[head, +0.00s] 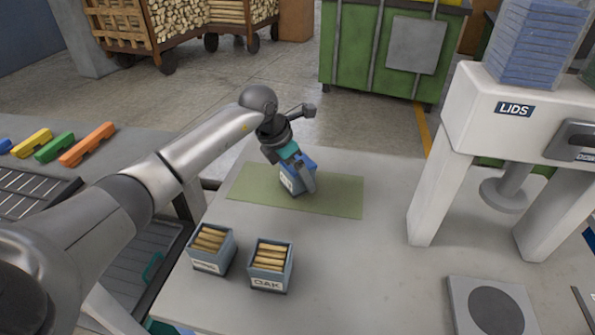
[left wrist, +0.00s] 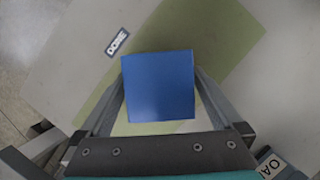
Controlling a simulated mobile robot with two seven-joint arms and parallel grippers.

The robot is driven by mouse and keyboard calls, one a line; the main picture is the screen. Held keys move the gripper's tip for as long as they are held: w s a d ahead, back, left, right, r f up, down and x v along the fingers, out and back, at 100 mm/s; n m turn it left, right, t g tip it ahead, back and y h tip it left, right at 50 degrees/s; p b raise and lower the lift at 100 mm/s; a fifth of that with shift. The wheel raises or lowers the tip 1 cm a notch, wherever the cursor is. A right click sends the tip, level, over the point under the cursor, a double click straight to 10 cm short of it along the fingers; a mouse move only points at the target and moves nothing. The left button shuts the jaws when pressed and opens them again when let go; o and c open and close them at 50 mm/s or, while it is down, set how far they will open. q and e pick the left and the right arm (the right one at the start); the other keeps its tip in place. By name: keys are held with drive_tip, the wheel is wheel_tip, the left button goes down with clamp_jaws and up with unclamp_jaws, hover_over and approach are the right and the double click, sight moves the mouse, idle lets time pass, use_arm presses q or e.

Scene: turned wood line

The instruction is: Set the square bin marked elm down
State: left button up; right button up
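A square bin with a blue lid (head: 309,162) is between the fingers of my left gripper (head: 297,172), over the green mat (head: 340,196). Its pale label faces the head camera, but the gripper partly covers it and I cannot read the word. In the left wrist view the flat blue lid (left wrist: 158,86) fills the space between the two fingers, which close along its sides. Whether the bin's base touches the mat or hangs just above it I cannot tell. My right gripper is not in view.
Two open bins of wood pieces, one marked OAK (head: 269,267) and another (head: 211,248), stand at the table's front left. A white LIDS machine (head: 455,140) stands at the right. A DONE label (left wrist: 117,42) lies beside the mat. The mat's right part is clear.

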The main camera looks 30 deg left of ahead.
use_arm(q)
drive_tip(key=shift+r, duration=0.15)
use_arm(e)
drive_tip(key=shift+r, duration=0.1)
use_arm(q)
drive_tip(key=shift+a+r, duration=0.1)
drive_tip(key=shift+r, duration=0.3)
drive_tip(key=p+v, duration=0.2)
drive_tip(key=v, duration=0.9)
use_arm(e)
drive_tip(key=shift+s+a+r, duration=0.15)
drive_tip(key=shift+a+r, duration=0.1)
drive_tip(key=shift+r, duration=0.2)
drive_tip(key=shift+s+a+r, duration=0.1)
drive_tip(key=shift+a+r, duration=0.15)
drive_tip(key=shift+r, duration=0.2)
use_arm(q)
drive_tip(key=shift+s+r, duration=0.1)
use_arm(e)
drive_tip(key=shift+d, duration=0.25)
